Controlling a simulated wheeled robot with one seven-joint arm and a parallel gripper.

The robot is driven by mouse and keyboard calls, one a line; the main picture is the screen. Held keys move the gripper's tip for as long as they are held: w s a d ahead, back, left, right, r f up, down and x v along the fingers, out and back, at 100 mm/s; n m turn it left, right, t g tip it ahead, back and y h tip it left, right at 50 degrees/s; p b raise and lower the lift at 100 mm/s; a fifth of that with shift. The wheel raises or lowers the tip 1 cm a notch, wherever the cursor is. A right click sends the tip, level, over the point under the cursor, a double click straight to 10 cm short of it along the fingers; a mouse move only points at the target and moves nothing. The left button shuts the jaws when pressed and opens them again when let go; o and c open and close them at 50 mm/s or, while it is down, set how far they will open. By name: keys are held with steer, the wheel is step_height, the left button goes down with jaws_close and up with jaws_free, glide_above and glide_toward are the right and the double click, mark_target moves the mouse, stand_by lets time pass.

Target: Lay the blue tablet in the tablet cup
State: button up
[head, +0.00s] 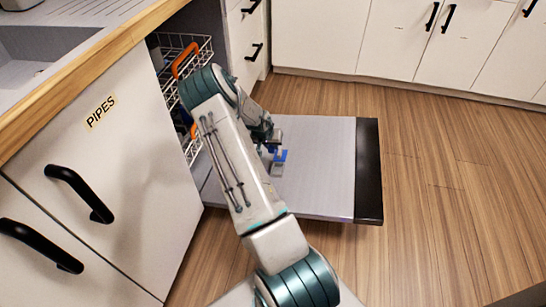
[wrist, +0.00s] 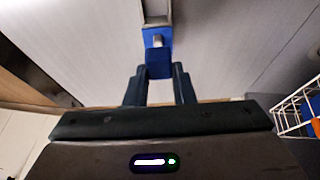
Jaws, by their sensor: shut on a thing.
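In the wrist view the blue tablet (wrist: 159,64) sits between the fingertips of my gripper (wrist: 159,72), which is shut on it. Just beyond it, a grey-rimmed fitting (wrist: 155,17) with a blue part (wrist: 150,38) and a small grey cylinder lies on the door's inner face; I take it to be the tablet cup. In the head view the fitting (head: 277,169) shows small below my gripper (head: 274,150). The tablet looks close to the blue part; I cannot tell whether they touch. My arm partly hides this spot.
The dishwasher door (head: 325,175) is folded down flat, with a dark outer edge (head: 369,170) at right. The white wire rack (head: 205,50) with an orange item (head: 185,60) stands inside at left. A counter and cabinet lie left; wooden floor is free at right.

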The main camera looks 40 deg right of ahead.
steer(key=shift+b+x, duration=0.5)
steer(key=shift+x, duration=0.8)
steer(key=shift+s+d+f+b, duration=0.25)
steer(key=shift+f+b, duration=1)
steer(key=shift+f, duration=0.45)
steer(key=shift+s+d+f+b, duration=0.15)
steer(key=shift+s+f+b, duration=0.1)
steer(key=shift+f+b, duration=1.25)
steer(key=shift+s+d+f+b, duration=0.2)
steer(key=shift+f+b, duration=0.75)
steer(key=shift+f, duration=1)
steer(key=o, duration=1)
steer(key=shift+o, duration=0.2)
steer(key=shift+a+r, duration=0.1)
steer(key=p+v, duration=0.6)
steer(key=v, duration=0.7)
steer(key=shift+a+r, duration=0.15)
steer(key=shift+r, duration=0.15)
